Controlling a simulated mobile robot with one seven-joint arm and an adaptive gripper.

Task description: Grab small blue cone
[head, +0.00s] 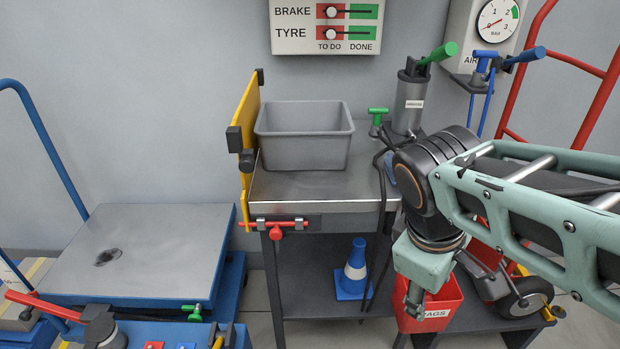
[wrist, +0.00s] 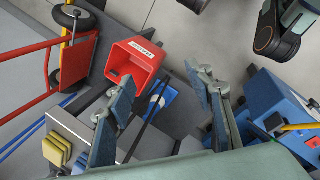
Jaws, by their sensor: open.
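The small blue cone (head: 356,258) has a white band and a square blue base. It stands upright on the lower shelf of the grey bench in the head view. In the wrist view, a blue and white shape beside the red bin (wrist: 157,100) looks like the cone, partly hidden. My gripper (head: 414,300) hangs to the right of the cone in the head view, in front of the red bin (head: 442,304). In the wrist view, my gripper (wrist: 160,80) has its two fingers spread wide with nothing between them.
The bench (head: 320,187) carries a grey tub (head: 304,139) on top. A black hose (head: 382,225) hangs by the cone. A red hand truck (head: 603,95) stands at right. A blue platform scale (head: 150,250) stands at left. Open floor (head: 262,312) shows left of the bench.

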